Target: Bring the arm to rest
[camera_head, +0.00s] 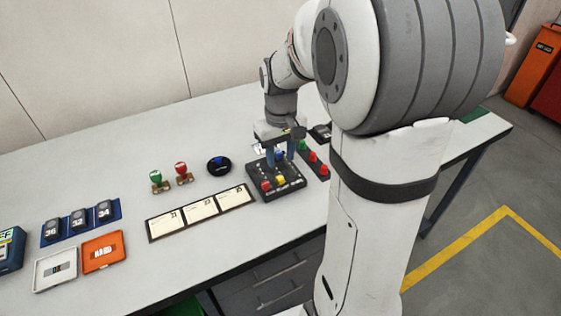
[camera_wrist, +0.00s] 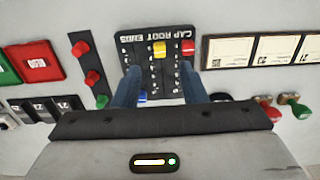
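My gripper (camera_head: 281,162) points down over the black slider panel (camera_head: 291,187), at the middle of the bench. In the wrist view my gripper (camera_wrist: 161,72) has its two blue-grey fingers well apart, with nothing clamped between them. The panel (camera_wrist: 172,75) reads "CAP ROOT" and has a red knob (camera_wrist: 187,48), a yellow knob (camera_wrist: 159,47) and a blue knob (camera_wrist: 142,97). The blue knob shows low between the fingers, near the left one, and is partly hidden. I cannot tell whether a finger touches the panel.
A strip with red and green buttons (camera_head: 313,158) stands close right of the panel. Cards (camera_head: 201,208), stamps (camera_head: 181,172), a round black dish (camera_head: 219,167), an orange tray (camera_head: 103,253) and a white tray (camera_head: 55,269) lie left. The bench (camera_head: 120,165) is clear behind the stamps.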

